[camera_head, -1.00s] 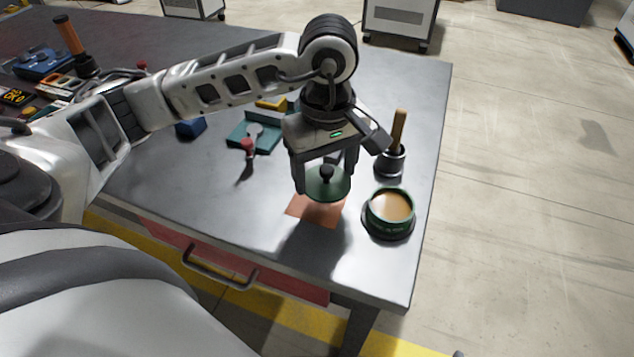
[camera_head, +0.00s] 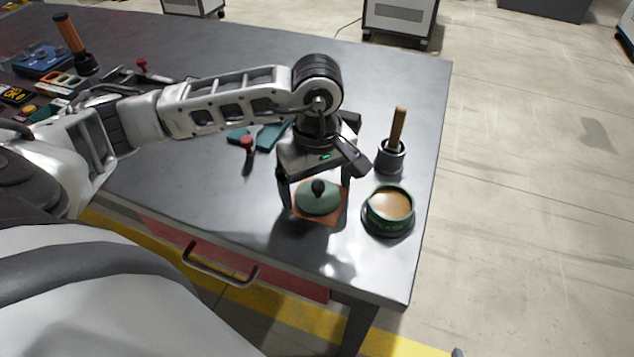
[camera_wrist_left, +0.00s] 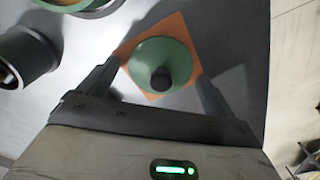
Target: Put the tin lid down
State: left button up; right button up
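The tin lid (camera_head: 319,201) is a round green disc with a black knob. It lies on the orange square mat (camera_head: 337,217) near the front of the table. In the left wrist view the lid (camera_wrist_left: 146,52) sits over the orange mat (camera_wrist_left: 181,29). My left gripper (camera_head: 317,198) is over the lid, with its fingers spread on either side. The left wrist view shows a small gap between the fingers (camera_wrist_left: 158,70) and the lid's rim. The green tin (camera_head: 376,213) stands open to the right, with tan contents. My right gripper is not in view.
A dark pot (camera_head: 391,160) with a wooden handle stands behind the tin. A teal fixture (camera_head: 271,137) and a red-knobbed piece (camera_head: 247,143) lie behind my gripper to the left. The grey table (camera_head: 190,190) is bare at front left. Its right edge is close to the tin.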

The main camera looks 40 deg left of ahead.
aim_at(317, 182)
pick_arm(q)
jog(key=shift+r+p, duration=0.3)
jog(key=shift+r, duration=0.35)
notch_tip(317, 182, up, 11)
jog(key=shift+b, duration=0.3)
jog(key=shift+r, duration=0.1)
